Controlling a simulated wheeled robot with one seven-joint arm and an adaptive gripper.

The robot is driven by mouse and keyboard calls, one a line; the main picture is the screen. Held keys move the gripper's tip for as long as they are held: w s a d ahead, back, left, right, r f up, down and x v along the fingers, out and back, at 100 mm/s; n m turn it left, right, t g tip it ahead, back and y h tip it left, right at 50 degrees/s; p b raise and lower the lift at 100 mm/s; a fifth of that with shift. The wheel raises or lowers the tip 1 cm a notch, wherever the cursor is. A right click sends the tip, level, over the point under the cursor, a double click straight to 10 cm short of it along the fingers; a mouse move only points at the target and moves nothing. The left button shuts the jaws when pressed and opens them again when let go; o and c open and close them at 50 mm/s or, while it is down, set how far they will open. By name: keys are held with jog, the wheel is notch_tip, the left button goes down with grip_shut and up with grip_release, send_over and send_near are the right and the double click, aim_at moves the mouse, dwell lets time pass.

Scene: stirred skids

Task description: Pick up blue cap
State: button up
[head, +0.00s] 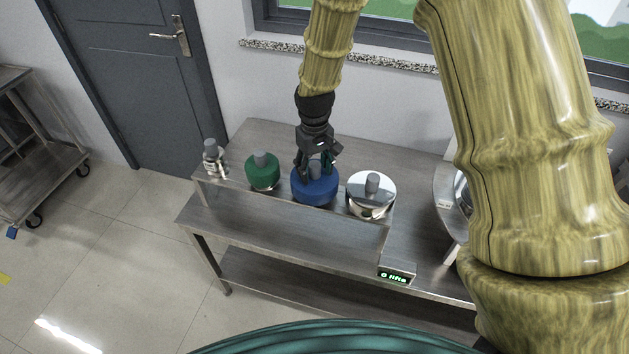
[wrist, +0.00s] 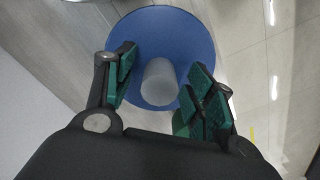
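The blue cap (head: 315,190) is a round blue disc with a grey knob on top. It sits on the raised shelf of the metal table, between a green cap and a shiny silver one. In the wrist view the blue cap (wrist: 186,40) fills the top middle, with its grey knob (wrist: 159,82) between my fingers. My gripper (head: 316,168) points down over the blue cap. It is open in the wrist view (wrist: 158,88), its green-padded fingers on either side of the knob with gaps showing. I cannot tell how far down the fingers reach beside the knob.
The green cap (head: 262,171) stands close on the left and the silver cap (head: 371,194) close on the right. A small metal piece (head: 213,158) stands at the shelf's left end. A scale display (head: 396,276) is at the lower right. A window sill (head: 390,67) runs behind.

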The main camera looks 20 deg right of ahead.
grip_shut()
jog(key=shift+r+b, duration=1.35)
jog(key=shift+r, duration=3.75)
notch_tip(320, 180, up, 6)
jog(key=p, duration=0.6)
jog(key=shift+r, duration=0.25)
jog(key=shift+f, duration=0.1)
